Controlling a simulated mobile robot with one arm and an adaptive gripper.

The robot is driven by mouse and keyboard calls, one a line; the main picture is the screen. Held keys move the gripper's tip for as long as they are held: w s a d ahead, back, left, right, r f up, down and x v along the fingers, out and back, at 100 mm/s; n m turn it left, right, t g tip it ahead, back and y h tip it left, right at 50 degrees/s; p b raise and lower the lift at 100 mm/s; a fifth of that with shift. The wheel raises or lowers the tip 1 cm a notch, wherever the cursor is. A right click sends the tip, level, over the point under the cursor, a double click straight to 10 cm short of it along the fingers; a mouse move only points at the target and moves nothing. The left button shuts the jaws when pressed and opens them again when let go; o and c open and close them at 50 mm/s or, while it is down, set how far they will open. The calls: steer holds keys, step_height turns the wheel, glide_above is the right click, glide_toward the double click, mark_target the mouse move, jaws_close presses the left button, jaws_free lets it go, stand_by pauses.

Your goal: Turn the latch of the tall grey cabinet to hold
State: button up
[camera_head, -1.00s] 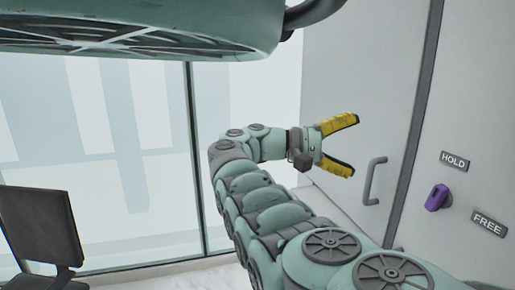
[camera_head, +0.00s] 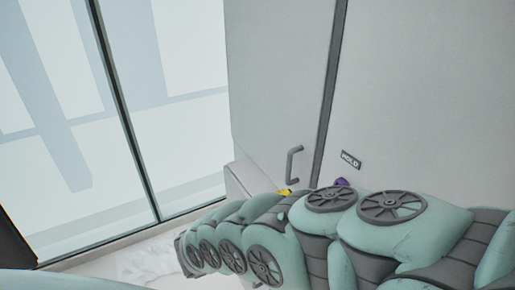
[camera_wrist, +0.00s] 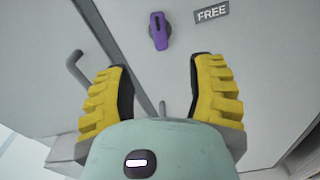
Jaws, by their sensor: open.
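The tall grey cabinet (camera_head: 420,90) fills the right of the head view. Its purple latch (camera_wrist: 159,30) shows whole in the wrist view, at the top middle, with the FREE label (camera_wrist: 211,13) to its right. I cannot tell its exact setting. In the head view only a bit of the latch (camera_head: 341,182) shows above my arm, below the HOLD label (camera_head: 350,159). My gripper (camera_wrist: 161,68) is open and empty, its yellow fingers wide apart. The latch lies beyond the fingertips, roughly in line with the gap, apart from them. In the head view my arm hides most of the gripper.
A grey bar handle (camera_head: 293,165) is on the cabinet door left of the latch; it also shows at the left of the wrist view (camera_wrist: 88,72). A dark vertical seam (camera_head: 328,95) runs between the cabinet panels. Glass panes (camera_head: 165,90) stand at the left.

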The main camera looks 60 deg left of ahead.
steer(key=w, duration=0.9)
steer(key=w+d, duration=0.1)
steer(key=w, duration=0.3)
steer(key=shift+w, duration=0.25)
jaws_close()
